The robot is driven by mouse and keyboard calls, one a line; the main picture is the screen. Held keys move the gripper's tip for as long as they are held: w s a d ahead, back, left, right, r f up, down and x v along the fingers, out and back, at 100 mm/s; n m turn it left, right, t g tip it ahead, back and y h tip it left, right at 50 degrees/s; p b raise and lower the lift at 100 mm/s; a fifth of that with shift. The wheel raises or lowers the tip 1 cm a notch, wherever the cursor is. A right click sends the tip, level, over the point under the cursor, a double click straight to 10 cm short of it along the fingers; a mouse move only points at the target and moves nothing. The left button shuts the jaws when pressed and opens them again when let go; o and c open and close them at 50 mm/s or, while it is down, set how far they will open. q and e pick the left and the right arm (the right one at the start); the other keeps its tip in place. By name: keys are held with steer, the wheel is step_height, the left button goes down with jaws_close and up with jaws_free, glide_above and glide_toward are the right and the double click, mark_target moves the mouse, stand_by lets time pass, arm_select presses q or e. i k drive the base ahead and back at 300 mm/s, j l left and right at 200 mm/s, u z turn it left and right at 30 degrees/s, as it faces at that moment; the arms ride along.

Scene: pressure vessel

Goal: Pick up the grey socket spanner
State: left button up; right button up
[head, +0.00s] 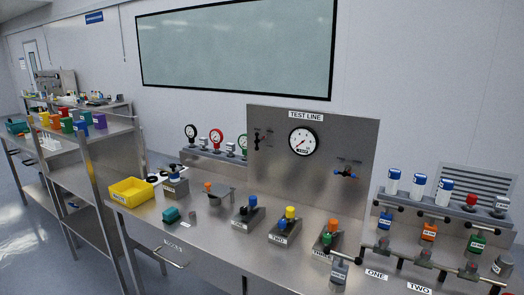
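I cannot make out a grey socket spanner for certain. A grey cylinder with a label (503,266) stands at the right edge of the steel bench (205,245). Another grey labelled piece with a dark ball-ended handle (339,271) is at the front of the bench, right of centre. Both are too small to name surely. Neither of my grippers is in view.
A yellow tray (131,192) is at the bench's left end. Grey blocks with coloured caps, such as the yellow-capped one (287,227), stand along the middle. A TEST LINE panel (328,170) with a gauge rises behind. A steel shelf (76,165) holds coloured cups at left.

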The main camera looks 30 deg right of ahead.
mark_target(337, 283)
steer(key=z, duration=0.85)
